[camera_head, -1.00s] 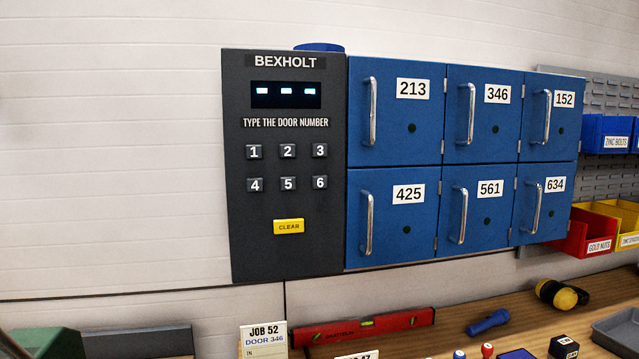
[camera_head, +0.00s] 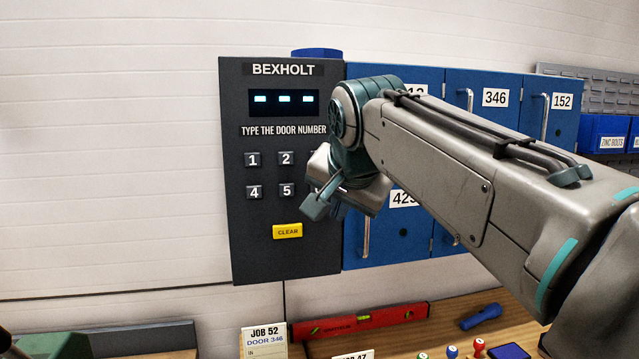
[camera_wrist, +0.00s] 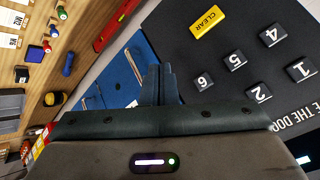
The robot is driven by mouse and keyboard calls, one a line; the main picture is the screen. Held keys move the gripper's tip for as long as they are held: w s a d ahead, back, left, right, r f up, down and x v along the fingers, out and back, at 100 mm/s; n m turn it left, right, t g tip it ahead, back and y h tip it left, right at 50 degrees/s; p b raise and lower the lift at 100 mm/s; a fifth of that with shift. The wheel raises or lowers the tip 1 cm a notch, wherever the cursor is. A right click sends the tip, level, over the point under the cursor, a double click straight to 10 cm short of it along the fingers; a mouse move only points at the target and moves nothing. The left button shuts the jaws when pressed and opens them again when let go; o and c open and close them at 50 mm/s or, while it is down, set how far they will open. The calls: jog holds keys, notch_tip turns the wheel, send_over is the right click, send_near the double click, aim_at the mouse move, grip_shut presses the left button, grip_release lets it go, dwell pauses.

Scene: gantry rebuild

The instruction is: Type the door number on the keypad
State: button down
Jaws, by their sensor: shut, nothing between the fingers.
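The dark keypad panel (camera_head: 235,215) hangs on the wall; its display (camera_head: 284,102) shows three lit dashes. Keys 1 (camera_head: 252,159), 2 (camera_head: 286,158), 4 (camera_head: 255,192), 5 (camera_head: 287,190) and the yellow CLEAR key (camera_head: 287,231) show in the head view. My gripper (camera_head: 318,208) is shut and empty in front of the panel's right side, hiding keys 3 and 6 there. In the wrist view its fingers (camera_wrist: 161,84) are together, beside key 6 (camera_wrist: 204,82); contact cannot be told. A card (camera_head: 264,340) reads JOB 52, DOOR 346.
Blue numbered locker doors (camera_head: 403,233) adjoin the panel's right; my arm covers several. Door 346 (camera_head: 495,97) is in the upper row. Below are a red level (camera_head: 365,320), a blue flashlight (camera_head: 481,316), and several stamps on a wooden bench. The wall left of the panel is clear.

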jog(key=shift+a+r, duration=0.15)
jog(key=shift+r, duration=0.25)
jog(key=shift+w, duration=0.1)
jog(key=w+a+p, duration=0.2)
jog(key=w+p, duration=0.2)
jog(key=w, duration=0.4)
jog(key=shift+w+a, duration=0.25)
jog(key=shift+p, duration=0.3)
dwell(1.6)
jog(key=shift+w+a, duration=0.1)
jog(key=shift+w, duration=0.25)
